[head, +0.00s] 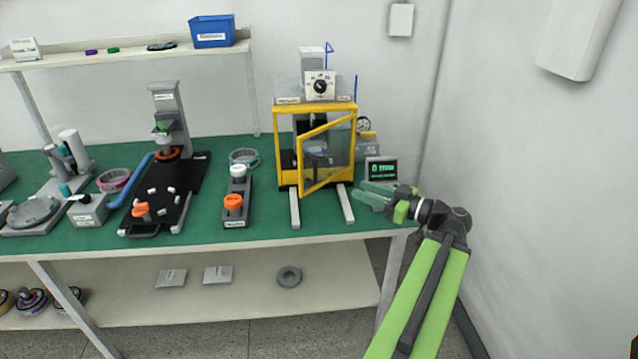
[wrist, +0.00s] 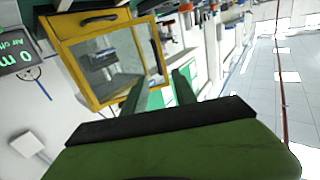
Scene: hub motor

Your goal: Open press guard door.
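The press (head: 315,110) has a yellow frame and stands at the right part of the green bench. Its guard door (head: 301,168), a yellow-framed clear panel, stands ajar, with its left edge swung out toward the front and its right edge by the right post. In the wrist view the yellow frame with a clear panel (wrist: 76,68) and a black handle (wrist: 98,18) lies ahead of the fingers. My gripper (head: 360,192) is right of the door, low by the bench's front right. Its two green fingers (wrist: 158,77) are apart with nothing visible between them. Contact with the door cannot be told.
A small display (head: 381,169) stands right of the press, close to my gripper. A block with white and orange knobs (head: 236,203) and a black fixture (head: 160,205) stand to the left. The wall (head: 520,170) is at the right.

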